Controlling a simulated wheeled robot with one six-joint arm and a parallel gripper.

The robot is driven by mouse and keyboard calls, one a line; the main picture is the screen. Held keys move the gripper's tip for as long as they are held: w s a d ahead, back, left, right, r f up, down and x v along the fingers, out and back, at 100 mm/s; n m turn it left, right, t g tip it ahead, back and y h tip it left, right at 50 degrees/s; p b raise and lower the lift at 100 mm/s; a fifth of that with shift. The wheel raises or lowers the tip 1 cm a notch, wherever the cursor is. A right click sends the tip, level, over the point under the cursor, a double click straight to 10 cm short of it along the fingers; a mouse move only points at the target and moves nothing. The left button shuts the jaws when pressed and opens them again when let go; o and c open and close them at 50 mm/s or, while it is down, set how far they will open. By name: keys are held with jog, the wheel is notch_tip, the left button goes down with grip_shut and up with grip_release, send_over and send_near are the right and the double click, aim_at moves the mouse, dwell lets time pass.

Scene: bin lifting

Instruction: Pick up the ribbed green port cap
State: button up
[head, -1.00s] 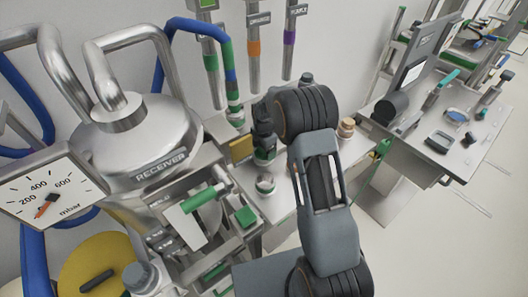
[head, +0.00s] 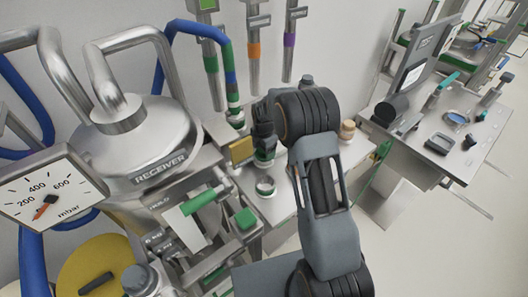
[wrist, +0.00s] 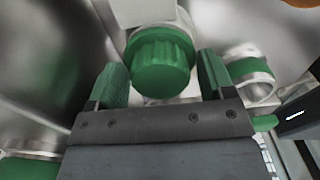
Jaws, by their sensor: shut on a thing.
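The ribbed green port cap (wrist: 162,62) shows in the wrist view, its round face toward the camera. My gripper (wrist: 160,82) is shut on it, with a green-padded finger on either side. A pale cylindrical part shows directly behind the cap; I cannot tell whether the two touch. In the head view my gripper (head: 264,147) points down over the bench beside the receiver, with a bit of green at its tip. My wrist hides most of the cap there.
A metal ring (head: 265,187) stands on the bench just in front of my gripper. A yellow block (head: 241,150) is close on the left. The receiver vessel (head: 150,135) stands further left. A tan stacked part (head: 347,129) is to the right.

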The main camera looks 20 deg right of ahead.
jog(key=shift+r, duration=0.45)
jog(key=s+a+r+b, duration=0.4)
jog(key=s+a+r, duration=0.1)
jog(key=s+r, duration=0.6)
jog(key=shift+s+a+r, duration=0.15)
jog(key=shift+s+r, duration=0.1)
jog(key=shift+s, duration=0.75)
